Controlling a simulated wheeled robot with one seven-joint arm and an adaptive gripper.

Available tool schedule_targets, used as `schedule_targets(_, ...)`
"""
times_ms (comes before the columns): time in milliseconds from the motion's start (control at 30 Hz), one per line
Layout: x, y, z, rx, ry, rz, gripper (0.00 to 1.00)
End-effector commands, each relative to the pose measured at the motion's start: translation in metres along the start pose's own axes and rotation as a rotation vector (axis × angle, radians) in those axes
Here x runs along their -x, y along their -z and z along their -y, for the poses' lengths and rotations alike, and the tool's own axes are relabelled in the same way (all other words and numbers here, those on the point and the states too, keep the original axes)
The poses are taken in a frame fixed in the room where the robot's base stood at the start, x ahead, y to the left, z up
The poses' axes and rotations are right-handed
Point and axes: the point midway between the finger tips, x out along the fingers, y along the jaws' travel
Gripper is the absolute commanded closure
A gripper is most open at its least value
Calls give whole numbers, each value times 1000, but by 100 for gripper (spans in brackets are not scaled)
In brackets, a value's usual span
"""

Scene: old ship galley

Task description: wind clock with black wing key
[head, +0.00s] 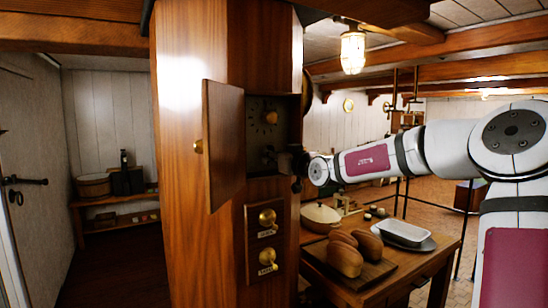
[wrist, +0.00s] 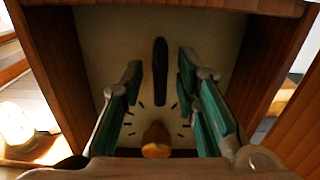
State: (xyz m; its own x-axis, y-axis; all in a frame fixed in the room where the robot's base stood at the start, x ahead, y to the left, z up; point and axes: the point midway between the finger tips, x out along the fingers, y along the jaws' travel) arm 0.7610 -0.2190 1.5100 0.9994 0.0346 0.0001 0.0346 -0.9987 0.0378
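The clock sits in a recess of a wooden column, its pale dial (head: 256,122) showing dark tick marks and a brass knob (head: 271,117). The knob also shows low in the wrist view (wrist: 156,140). The black wing key (wrist: 160,65) stands edge-on as a dark upright bar on the dial face in the wrist view. My gripper (wrist: 160,72) is open, with its green-padded fingers on either side of the key and visible gaps to it. In the head view my gripper (head: 284,160) reaches into the lower recess from the right; the key is hard to make out there.
The wooden clock door (head: 224,145) stands open to the left of the recess. Below are two brass knobs on a panel (head: 267,240). At right, a table holds bread loaves (head: 345,259), a white dish (head: 404,233) and a pot (head: 320,216).

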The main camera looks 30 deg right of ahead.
Motion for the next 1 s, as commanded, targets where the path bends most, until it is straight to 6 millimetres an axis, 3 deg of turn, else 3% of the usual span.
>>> schedule_targets(500,56,0,-1,0,-1,1,72)
schedule_targets(1000,58,-1,3,18,4,2,72)
